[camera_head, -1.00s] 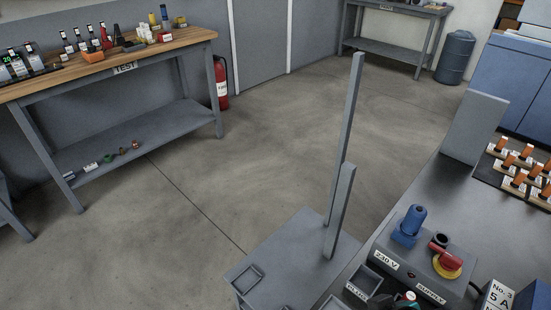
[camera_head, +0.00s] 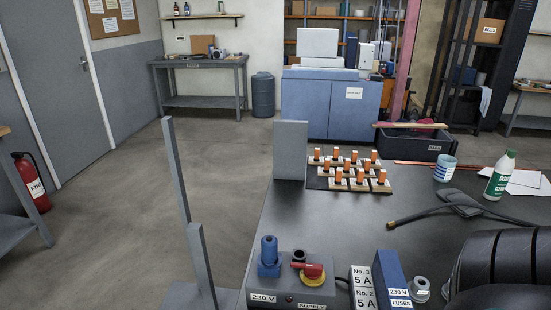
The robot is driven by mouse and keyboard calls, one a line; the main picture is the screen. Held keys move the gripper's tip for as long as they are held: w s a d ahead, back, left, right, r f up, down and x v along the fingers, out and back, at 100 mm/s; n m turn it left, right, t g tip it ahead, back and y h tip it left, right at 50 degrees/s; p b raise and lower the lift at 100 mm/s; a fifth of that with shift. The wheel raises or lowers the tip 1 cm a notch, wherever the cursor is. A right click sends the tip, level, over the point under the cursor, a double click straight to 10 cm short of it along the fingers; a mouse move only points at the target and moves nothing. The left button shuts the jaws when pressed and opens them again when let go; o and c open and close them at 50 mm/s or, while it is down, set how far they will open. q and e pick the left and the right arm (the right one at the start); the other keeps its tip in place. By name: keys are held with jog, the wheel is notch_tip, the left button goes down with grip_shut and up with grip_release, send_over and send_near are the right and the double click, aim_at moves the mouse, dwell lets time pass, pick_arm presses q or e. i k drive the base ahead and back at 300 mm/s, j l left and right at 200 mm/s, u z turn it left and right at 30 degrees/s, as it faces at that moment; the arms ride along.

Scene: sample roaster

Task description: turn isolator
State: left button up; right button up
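The isolator is a red rotary handle (camera_head: 308,270) on a yellow round base (camera_head: 313,281). It sits on top of a grey supply box (camera_head: 290,292) labelled "230 V" and "SUPPLY", at the near edge of the dark bench. The red handle lies roughly sideways in the picture. A blue plug-like fitting (camera_head: 269,257) and a black round socket (camera_head: 299,256) stand on the same box. A large black ribbed shape at the lower right may be part of my arm. Neither gripper's fingers show in view.
Fuse boxes (camera_head: 389,279) stand right of the supply box. Several orange-topped pieces (camera_head: 352,172) stand on a dark mat. A green-and-white bottle (camera_head: 499,176), a striped cup (camera_head: 445,169) and a black cable tool (camera_head: 462,203) lie farther right. Grey posts (camera_head: 178,170) rise at the left.

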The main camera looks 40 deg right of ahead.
aim_at(312, 271)
jog(key=z, duration=1.65)
